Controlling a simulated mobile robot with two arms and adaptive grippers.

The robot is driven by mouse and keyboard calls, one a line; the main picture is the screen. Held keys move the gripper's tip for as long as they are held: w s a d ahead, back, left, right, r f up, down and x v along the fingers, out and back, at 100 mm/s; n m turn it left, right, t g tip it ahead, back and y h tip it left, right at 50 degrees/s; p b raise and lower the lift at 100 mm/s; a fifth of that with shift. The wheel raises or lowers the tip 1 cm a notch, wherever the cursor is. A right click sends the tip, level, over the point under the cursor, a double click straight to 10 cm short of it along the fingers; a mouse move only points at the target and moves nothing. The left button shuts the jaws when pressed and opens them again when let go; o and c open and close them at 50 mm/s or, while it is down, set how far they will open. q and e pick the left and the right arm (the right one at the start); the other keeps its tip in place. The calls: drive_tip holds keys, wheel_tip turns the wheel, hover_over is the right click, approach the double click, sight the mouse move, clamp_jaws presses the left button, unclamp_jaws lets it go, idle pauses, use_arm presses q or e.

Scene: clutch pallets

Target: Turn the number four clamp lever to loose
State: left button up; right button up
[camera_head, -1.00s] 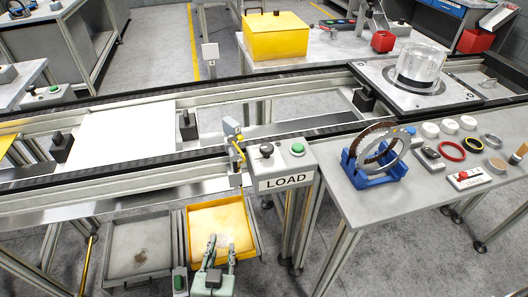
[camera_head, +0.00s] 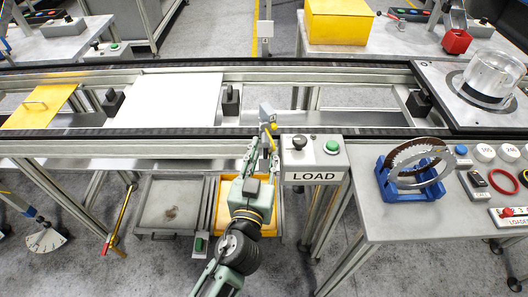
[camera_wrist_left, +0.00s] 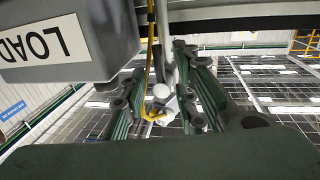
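My left gripper (camera_head: 262,152) is raised at the front rail, just left of the LOAD box (camera_head: 314,160). Its fingers are apart, below a small grey device with a yellow part (camera_head: 267,114). The LOAD box carries a black-knobbed lever (camera_head: 298,143) and a green button (camera_head: 332,146). No number four marking is readable, so I cannot identify that clamp lever. My right gripper is out of view.
A yellow tray (camera_head: 220,230) and a grey tray (camera_head: 172,205) lie below the rail. The right table holds a blue stand (camera_head: 405,190) with rings. A clear cylinder (camera_head: 490,75) stands on a pallet.

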use_arm(q)
drive_tip(key=shift+w, duration=0.15)
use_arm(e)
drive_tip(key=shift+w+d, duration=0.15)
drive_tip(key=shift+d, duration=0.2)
use_arm(q)
drive_tip(key=shift+c, duration=0.7)
clamp_jaws()
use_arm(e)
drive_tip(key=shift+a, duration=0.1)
